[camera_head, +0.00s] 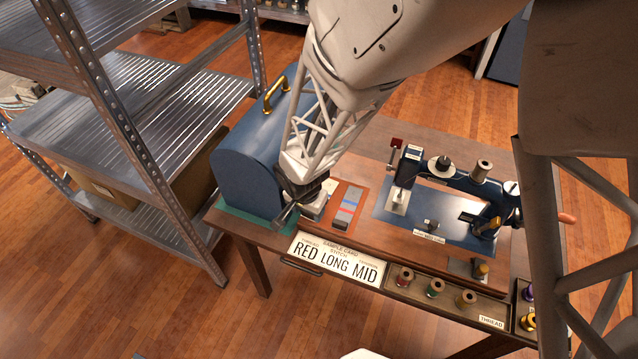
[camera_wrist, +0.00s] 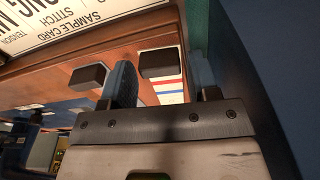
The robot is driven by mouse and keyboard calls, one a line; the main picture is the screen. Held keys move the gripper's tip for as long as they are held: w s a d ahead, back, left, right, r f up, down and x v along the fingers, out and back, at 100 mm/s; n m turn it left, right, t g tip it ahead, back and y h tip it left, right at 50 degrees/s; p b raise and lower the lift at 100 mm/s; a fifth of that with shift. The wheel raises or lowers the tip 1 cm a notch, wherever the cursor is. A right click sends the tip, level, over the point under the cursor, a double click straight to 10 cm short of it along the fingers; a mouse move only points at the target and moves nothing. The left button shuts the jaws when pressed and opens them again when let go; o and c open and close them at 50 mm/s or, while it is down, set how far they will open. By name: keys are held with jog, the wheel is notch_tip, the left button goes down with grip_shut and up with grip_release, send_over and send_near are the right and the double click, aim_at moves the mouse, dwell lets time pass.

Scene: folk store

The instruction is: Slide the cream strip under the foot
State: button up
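A cream piece (camera_head: 316,207) lies beside my gripper (camera_head: 291,204) at the table's left; the gripper partly covers it, so I cannot tell if it is the strip. The blue sewing machine (camera_head: 446,182) stands to the right. A pale piece (camera_head: 397,200) shows at its left end, near the foot, which is too small to make out.
A blue domed case (camera_head: 248,165) with a brass handle stands left of my gripper. A brown tray (camera_head: 331,222) with coloured bands is right of it. A sign (camera_head: 336,260) reads RED LONG MID. Thread spools (camera_head: 435,288) line the front. Metal shelving (camera_head: 150,120) is left.

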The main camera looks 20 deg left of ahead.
jog(key=c, duration=0.5)
jog(key=shift+r, duration=0.15)
jog(key=shift+r, duration=1.6)
